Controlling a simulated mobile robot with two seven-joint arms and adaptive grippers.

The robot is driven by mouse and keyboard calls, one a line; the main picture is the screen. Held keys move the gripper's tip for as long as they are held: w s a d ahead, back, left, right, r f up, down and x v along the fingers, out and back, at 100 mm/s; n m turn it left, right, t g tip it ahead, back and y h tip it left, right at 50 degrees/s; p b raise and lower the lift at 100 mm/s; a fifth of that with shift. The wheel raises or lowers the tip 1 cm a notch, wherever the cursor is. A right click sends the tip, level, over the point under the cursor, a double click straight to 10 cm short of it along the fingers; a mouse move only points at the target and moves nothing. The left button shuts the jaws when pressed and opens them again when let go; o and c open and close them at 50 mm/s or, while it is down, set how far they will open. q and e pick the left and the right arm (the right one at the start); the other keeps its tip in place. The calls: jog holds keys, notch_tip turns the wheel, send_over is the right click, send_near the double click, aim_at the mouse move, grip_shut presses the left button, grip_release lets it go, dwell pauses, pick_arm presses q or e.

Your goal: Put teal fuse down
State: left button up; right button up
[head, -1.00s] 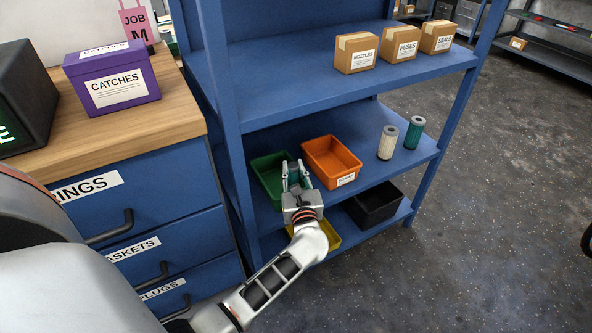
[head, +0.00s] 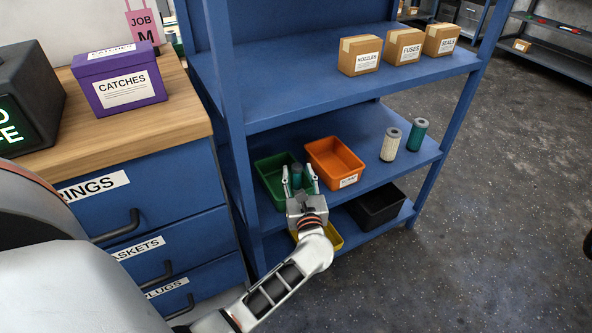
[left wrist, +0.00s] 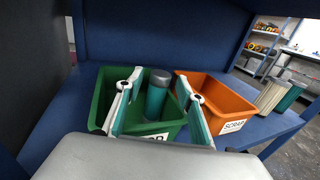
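In the left wrist view the fuse (left wrist: 157,94) is between the fingers of my left gripper (left wrist: 158,95), inside the green bin (left wrist: 97,108), with a gap on each side. In the head view my left gripper (head: 299,182) is open at the bin's front side. The fuse's lower end is partly hidden. My right gripper is not in view.
An orange bin (head: 335,160) labelled SCRAP stands right of the green one. A cream cylinder (head: 390,144) and another teal cylinder (head: 417,134) stand further right. A black bin (head: 376,206) and a yellow bin (head: 333,237) are on the shelf below.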

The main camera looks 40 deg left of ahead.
pick_arm(q)
jog(key=v, duration=1)
jog(key=shift+p, duration=0.35)
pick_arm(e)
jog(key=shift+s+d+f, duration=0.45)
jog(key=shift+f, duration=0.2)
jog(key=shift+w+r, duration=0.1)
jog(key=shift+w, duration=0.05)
